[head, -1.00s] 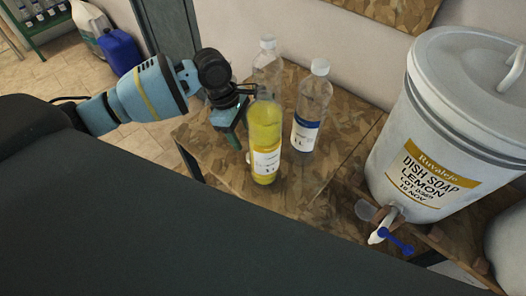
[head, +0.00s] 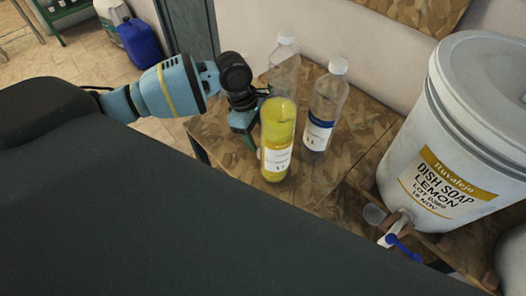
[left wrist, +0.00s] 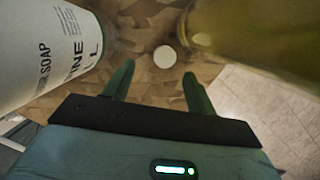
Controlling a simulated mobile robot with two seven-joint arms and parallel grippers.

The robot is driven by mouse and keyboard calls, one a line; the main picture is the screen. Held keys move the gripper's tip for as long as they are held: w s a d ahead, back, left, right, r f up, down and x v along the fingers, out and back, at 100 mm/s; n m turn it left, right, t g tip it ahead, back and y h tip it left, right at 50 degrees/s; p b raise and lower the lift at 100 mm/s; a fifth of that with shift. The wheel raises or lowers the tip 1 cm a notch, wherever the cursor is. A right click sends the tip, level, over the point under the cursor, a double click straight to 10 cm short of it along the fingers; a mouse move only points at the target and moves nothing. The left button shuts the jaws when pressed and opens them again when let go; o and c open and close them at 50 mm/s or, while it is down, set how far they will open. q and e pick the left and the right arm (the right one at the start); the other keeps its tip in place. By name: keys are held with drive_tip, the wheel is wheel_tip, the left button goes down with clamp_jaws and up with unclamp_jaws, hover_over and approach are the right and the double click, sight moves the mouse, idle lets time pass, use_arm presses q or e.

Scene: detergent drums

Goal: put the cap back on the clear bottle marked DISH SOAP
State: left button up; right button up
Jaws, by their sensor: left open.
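A bottle of yellow liquid (head: 277,140) stands upright at the front of the wooden table, with no cap visible on it. Its label is too small to read. It shows blurred at upper right in the left wrist view (left wrist: 255,30). A white round cap (left wrist: 164,57) lies on the table, just beyond and between my left fingertips. My left gripper (left wrist: 158,82) is open and empty, low beside the yellow bottle; it also shows in the head view (head: 243,125). A bottle with a white label reading partly "SOAP" (left wrist: 45,50) is close at its left. My right gripper is out of view.
Two clear bottles with white caps, one at the back (head: 285,68) and one with a blue-banded label (head: 325,110), stand close by. A white dish soap drum (head: 440,130) with a blue-handled tap (head: 402,243) stands right. A blue jug (head: 139,42) is on the floor.

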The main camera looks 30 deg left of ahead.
use_arm(q)
drive_tip(key=shift+s+x, duration=0.2)
drive_tip(key=shift+x, duration=1.1)
drive_tip(key=shift+s+x, duration=0.2)
drive_tip(key=shift+x, duration=1.1)
drive_tip(key=shift+d, duration=0.1)
drive_tip(key=c, duration=1)
